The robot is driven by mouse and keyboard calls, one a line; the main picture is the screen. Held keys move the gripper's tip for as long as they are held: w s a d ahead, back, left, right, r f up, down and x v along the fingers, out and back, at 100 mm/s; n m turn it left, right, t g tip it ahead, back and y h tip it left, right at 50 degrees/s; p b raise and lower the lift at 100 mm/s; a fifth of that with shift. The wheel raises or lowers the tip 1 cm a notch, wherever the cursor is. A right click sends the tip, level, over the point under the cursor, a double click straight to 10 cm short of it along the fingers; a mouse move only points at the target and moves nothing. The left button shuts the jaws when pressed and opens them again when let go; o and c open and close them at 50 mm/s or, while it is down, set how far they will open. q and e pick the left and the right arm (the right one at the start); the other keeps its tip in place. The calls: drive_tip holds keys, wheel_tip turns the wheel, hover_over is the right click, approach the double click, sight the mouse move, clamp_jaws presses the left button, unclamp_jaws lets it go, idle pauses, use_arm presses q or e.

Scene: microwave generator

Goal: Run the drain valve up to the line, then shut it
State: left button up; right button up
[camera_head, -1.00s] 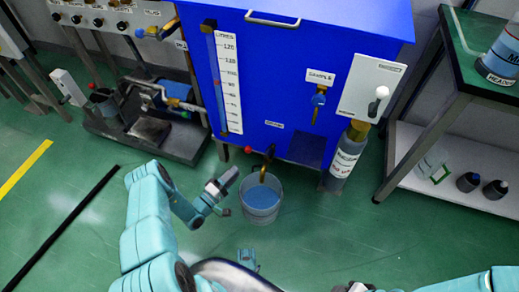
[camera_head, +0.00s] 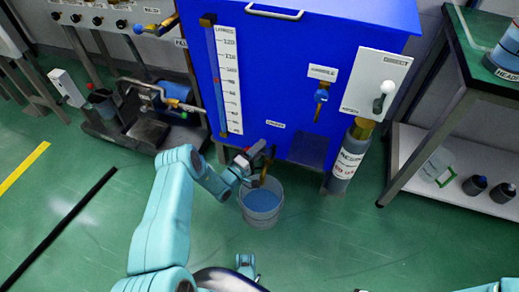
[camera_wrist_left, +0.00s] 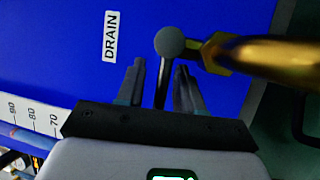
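The drain valve is low on the blue tank's front, under the DRAIN label (camera_wrist_left: 110,37). My left gripper (camera_wrist_left: 161,75) is open, with one finger on each side of the lever and gaps showing. In the head view the left gripper (camera_head: 258,158) is at the valve and partly hides it. The bucket (camera_head: 261,217) stands under the spout with blue liquid (camera_head: 262,199) inside. A line in the bucket cannot be made out. My right gripper is not seen.
The blue tank (camera_head: 290,75) carries a LITRES gauge (camera_head: 229,80), a SAMPLE valve (camera_head: 321,96) and a white lever panel (camera_head: 376,82). A labelled cylinder (camera_head: 348,160) stands to the right of the bucket. A shelf bench (camera_head: 450,150) is at right. Green floor in front is clear.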

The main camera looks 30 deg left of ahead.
use_arm(q)
clamp_jaws()
drive_tip(key=shift+d+r+m+g+p, duration=0.1)
drive_tip(key=shift+r+m+g+p, duration=0.3)
drive_tip(key=shift+m+p, duration=0.6)
drive_tip(key=shift+d+r+m+g+p, duration=0.1)
drive_tip(key=shift+r+m+g+p, duration=0.25)
drive_tip(key=shift+m+p, duration=0.65)
drive_tip(key=shift+d+r+m+g+p, duration=0.1)
drive_tip(key=shift+r+m+g+p, duration=0.1)
drive_tip(key=shift+m+g+p, duration=0.6)
drive_tip(key=shift+t+p, duration=0.25)
drive_tip(key=shift+p, duration=0.15)
unclamp_jaws()
